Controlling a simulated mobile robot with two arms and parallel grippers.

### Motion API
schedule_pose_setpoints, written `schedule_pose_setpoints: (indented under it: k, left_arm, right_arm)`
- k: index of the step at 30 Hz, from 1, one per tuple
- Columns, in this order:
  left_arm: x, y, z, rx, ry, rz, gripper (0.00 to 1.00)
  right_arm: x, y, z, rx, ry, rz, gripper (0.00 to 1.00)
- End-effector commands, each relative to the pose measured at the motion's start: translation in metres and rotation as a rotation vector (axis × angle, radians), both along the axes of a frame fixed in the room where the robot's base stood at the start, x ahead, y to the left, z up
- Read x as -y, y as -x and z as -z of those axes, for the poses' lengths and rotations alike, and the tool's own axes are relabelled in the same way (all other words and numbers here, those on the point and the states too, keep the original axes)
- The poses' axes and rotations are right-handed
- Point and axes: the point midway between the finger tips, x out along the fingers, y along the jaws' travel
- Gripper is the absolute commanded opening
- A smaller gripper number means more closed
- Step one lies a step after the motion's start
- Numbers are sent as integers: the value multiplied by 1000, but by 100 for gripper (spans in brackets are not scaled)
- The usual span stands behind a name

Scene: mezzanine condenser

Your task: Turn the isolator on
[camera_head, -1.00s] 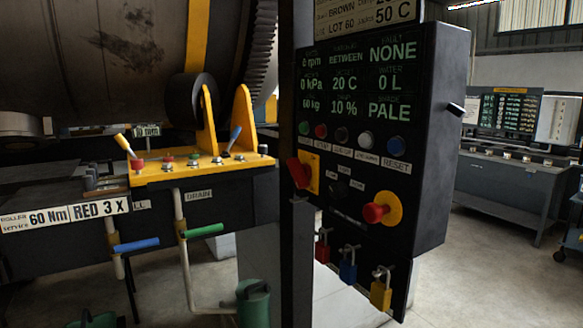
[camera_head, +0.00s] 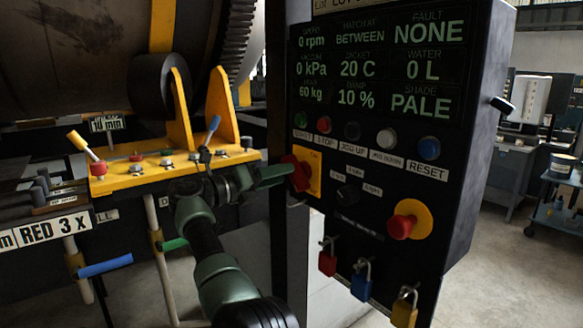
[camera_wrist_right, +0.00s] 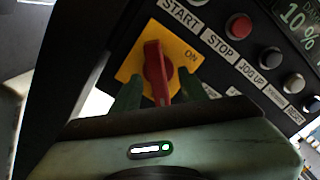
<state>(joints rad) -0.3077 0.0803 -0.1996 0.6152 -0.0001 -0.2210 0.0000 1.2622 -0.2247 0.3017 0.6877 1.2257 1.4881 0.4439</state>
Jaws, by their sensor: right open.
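The isolator is a red rotary handle (camera_head: 299,173) on a yellow plate (camera_head: 315,170), at the left edge of the black control panel. In the right wrist view, the red handle (camera_wrist_right: 153,68) runs nearly upright in the picture, and an ON label (camera_wrist_right: 192,55) is on the plate to its right. My right gripper (camera_head: 283,173) reaches the isolator from the left. Its green fingers (camera_wrist_right: 160,95) are open, one on each side of the handle's lower part. I cannot tell whether they touch it. My left gripper is not in view.
Buttons sit beside the isolator, with a red emergency stop (camera_head: 401,226) on a yellow disc below right. Red (camera_head: 327,262), blue (camera_head: 361,285) and yellow (camera_head: 404,312) padlocks hang under the panel. A yellow valve bracket (camera_head: 130,180) stands left, behind my arm.

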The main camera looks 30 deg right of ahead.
Motion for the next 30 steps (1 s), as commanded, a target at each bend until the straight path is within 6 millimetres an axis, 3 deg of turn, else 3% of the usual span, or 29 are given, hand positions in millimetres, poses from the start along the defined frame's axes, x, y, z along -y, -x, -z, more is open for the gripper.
schedule_pose_setpoints:
  k: [3,9,14,19,24,30]
  left_arm:
    - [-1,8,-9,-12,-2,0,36]
    - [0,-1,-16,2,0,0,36]
    - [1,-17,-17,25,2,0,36]
    - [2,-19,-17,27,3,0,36]
    - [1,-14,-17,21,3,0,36]
    - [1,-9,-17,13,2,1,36]
  right_arm:
    - [21,-1,-3,-2,2,2,44]
    - [42,-3,-1,-3,2,-1,44]
    - [45,-4,0,-3,3,-1,44]
    - [45,-4,0,-3,3,-1,44]
    - [45,-4,0,-3,3,-3,0]
    - [45,-4,0,-7,3,-2,0]
